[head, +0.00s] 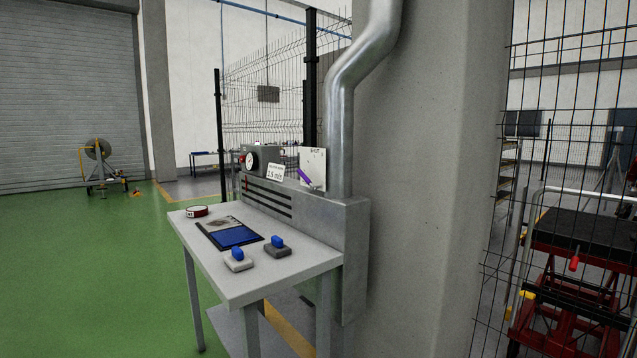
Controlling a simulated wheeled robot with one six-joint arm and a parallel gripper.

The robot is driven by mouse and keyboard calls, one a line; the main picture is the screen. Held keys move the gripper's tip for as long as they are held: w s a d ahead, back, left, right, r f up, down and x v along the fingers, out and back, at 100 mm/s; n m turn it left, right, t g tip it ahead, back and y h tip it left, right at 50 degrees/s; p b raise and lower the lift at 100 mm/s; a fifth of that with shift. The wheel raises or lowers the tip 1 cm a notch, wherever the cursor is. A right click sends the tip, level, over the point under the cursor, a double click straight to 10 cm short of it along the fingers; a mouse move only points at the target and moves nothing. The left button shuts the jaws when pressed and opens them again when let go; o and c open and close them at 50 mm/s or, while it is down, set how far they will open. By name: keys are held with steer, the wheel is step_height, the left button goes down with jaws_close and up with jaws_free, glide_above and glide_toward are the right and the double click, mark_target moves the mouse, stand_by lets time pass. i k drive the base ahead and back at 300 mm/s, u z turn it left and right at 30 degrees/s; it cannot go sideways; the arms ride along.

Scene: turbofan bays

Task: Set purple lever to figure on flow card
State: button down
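The purple lever (305,177) is on a white plate (317,160) at the back right of the bench, in front of a metal duct. It slants from upper left to lower right. Lettering at the plate's top seems to read "SHUT"; its other marks are too small to read. A small white flow card (276,172) stands just left of the lever and seems to read "1.5 m/s", with a smaller line above it. My gripper is not in view.
A grey bench (290,285) carries a blue-and-black mat (232,236), two blue-handled blocks (238,259) (278,246), a round red-and-white tin (196,211) and a gauge box (262,159). A concrete pillar (425,180) stands right of the bench.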

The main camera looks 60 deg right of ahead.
mark_target(304, 177)
steer(key=z, duration=0.9)
steer(key=i, duration=0.4)
steer(key=z, duration=0.05)
